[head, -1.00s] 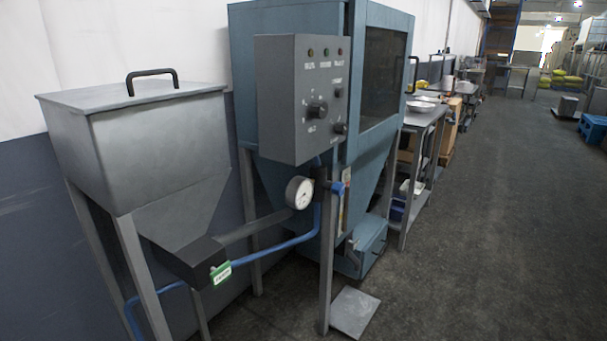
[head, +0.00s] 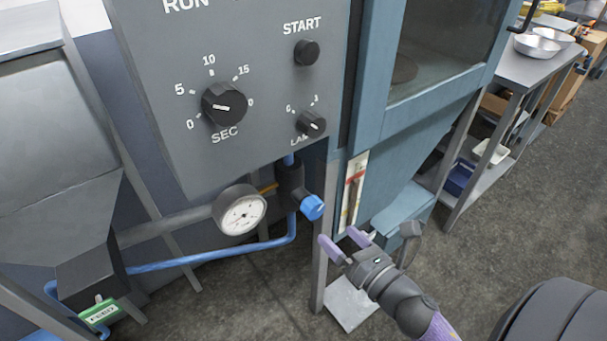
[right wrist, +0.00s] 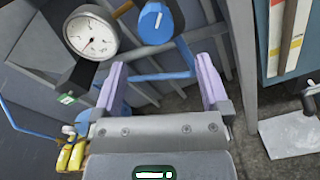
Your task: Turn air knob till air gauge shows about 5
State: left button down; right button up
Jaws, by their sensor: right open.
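The blue air knob (head: 312,207) sits on a dark regulator body under the grey control box. It also shows in the right wrist view (right wrist: 155,22), ahead of the fingers. The round white air gauge (head: 240,214) is just left of the knob and also shows in the right wrist view (right wrist: 91,36); its reading is too small to tell surely. My right gripper (head: 341,242) is open and empty, with purple fingers, just below and right of the knob and apart from it. In the right wrist view the two fingers (right wrist: 160,84) are spread wide. My left gripper is not in view.
The control box (head: 180,110) with dials hangs above the knob. A grey post (head: 322,250) stands just beneath and beside it. A blue hose (head: 220,252) runs left below the gauge. A steel table with bowls (head: 540,45) stands at the right. The floor at right is open.

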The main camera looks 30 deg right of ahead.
aim_at(318, 211)
jog(key=shift+w+d+r+n, duration=0.15)
jog(key=shift+w+r+n, duration=0.25)
jog(key=shift+w, duration=0.4)
jog(key=w, duration=0.5)
jog(key=w+a, duration=0.1)
jog(key=w, duration=0.2)
jog(key=shift+w, duration=0.35)
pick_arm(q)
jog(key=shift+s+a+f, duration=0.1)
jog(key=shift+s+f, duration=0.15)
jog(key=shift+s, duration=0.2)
